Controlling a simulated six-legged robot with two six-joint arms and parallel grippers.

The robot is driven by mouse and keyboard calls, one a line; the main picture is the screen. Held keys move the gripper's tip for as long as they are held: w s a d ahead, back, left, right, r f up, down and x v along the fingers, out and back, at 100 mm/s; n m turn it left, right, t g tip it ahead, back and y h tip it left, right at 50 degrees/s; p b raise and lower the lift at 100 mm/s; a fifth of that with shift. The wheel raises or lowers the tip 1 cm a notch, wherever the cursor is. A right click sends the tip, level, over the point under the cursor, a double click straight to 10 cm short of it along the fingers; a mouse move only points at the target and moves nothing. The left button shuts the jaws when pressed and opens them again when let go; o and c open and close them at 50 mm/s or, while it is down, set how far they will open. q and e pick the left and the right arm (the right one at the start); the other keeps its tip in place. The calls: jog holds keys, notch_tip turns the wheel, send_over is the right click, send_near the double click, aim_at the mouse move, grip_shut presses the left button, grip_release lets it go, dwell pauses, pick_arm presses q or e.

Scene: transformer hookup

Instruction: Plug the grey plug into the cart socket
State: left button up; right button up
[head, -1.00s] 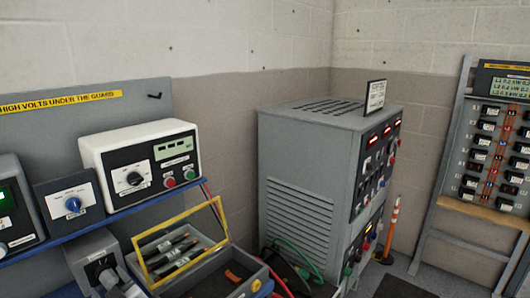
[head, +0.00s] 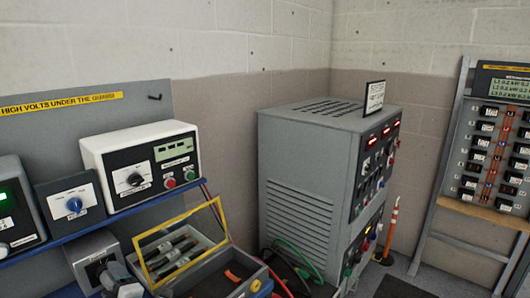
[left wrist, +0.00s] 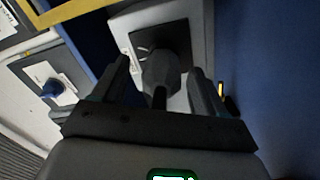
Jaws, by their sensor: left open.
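A grey plug (left wrist: 160,68) stands out from the dark square plate on the front of a grey box (left wrist: 133,22) in the left wrist view. My left gripper (left wrist: 159,78) is open, with one finger on each side of the plug. I cannot tell whether either finger touches it. In the head view the grey box (head: 92,247) is at the bottom left, with grey parts in front of its dark plate cut by the lower edge. I cannot make out which socket is the cart socket. My right gripper is not in view.
A yellow-framed guard (head: 143,268) and a tray of tools stand right of the box. A white instrument (head: 118,153) sits on the bench above. A large grey cabinet (head: 300,200) with cables stands further right. A blue surface (left wrist: 275,90) borders the wrist view's right side.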

pick_arm(q)
jog(key=shift+d, duration=0.25)
jog(key=shift+w+f, duration=0.1)
jog(key=shift+w, duration=0.1)
jog(key=c, duration=0.4)
jog(key=shift+a, duration=0.2)
jog(key=c, duration=0.7)
jog(key=shift+m, duration=1.1)
jog(key=shift+c, duration=0.2)
jog(key=shift+m, duration=0.4)
jog(key=o, duration=1.2)
jog(key=shift+s, duration=0.1)
jog(key=shift+c, duration=0.2)
jog(key=shift+s+r, duration=0.1)
jog(key=shift+r, duration=0.1)
jog(key=shift+d+f, duration=0.15)
jog(key=shift+f, duration=0.1)
jog(key=shift+s+d, duration=0.15)
jog(key=shift+d, duration=0.1)
jog(key=shift+b+v, duration=0.5)
jog(key=shift+v, duration=0.35)
jog(key=shift+b+v, duration=0.35)
jog(key=shift+v, duration=0.55)
jog(key=shift+s+d+r, duration=0.1)
jog(key=shift+s+d, duration=0.1)
jog(key=shift+s, duration=0.1)
